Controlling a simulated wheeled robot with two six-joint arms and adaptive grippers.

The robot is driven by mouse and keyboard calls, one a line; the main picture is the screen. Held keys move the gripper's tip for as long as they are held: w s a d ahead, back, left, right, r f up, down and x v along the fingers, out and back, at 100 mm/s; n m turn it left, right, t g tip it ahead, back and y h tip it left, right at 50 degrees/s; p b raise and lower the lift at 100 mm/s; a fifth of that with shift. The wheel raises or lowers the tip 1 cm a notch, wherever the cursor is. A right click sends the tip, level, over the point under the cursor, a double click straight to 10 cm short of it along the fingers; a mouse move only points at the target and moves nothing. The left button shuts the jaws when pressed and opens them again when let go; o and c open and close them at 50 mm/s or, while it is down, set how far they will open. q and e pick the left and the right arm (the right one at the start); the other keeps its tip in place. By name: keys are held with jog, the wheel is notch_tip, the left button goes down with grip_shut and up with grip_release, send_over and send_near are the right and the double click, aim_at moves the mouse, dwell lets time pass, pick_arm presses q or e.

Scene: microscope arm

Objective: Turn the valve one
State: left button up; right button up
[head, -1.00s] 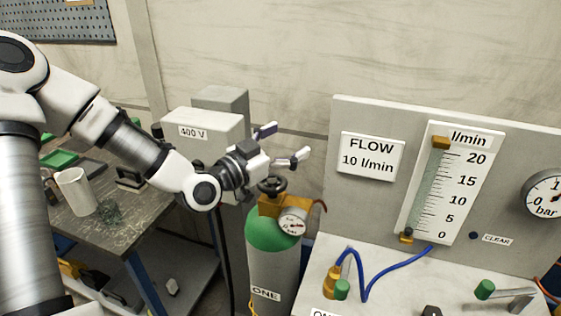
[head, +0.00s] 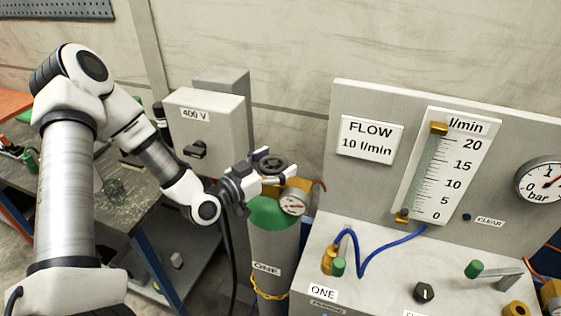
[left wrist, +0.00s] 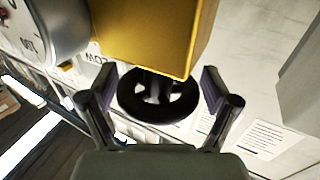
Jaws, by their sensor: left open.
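A green-topped gas cylinder (head: 275,240) labelled ONE stands beside the bench. On top it has a yellow valve block (head: 298,185), a small round gauge (head: 292,203) and a black handwheel (head: 271,163). My left gripper (head: 277,164) is open at the handwheel, its fingers on either side of it in the head view. In the left wrist view the dark handwheel (left wrist: 158,104) lies between the two spread fingers (left wrist: 160,88), with the yellow block (left wrist: 155,35) beyond it. I cannot tell whether a finger touches the wheel. My right gripper is not in view.
The bench panel bears a flow tube (head: 430,170), a FLOW 10 l/min sign (head: 370,139) and a bar gauge (head: 545,183). A yellow fitting (head: 328,258) with a blue hose stands near a ONE label (head: 322,292). A grey 400 V box (head: 205,130) stands behind my left arm.

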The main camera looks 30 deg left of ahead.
pick_arm(q)
jog(key=shift+w+d+r, duration=0.1)
jog(key=shift+w+d, duration=0.25)
jog(key=shift+w, duration=0.35)
jog(key=shift+a, duration=0.1)
jog(key=c, duration=1)
jog(key=n+y+b, duration=0.2)
jog(key=y+b, duration=0.2)
jog(key=b, duration=0.1)
jog(key=shift+a+f+n, duration=0.15)
jog(key=shift+f+n, duration=0.15)
jog(key=shift+n, duration=0.1)
jog(key=shift+a+r+n+y+b, duration=0.2)
jog(key=shift+n+y+b, duration=0.35)
jog(key=shift+y, duration=0.35)
jog(key=shift+a+r, duration=0.1)
jog(key=shift+r, duration=0.05)
jog(key=o, duration=1)
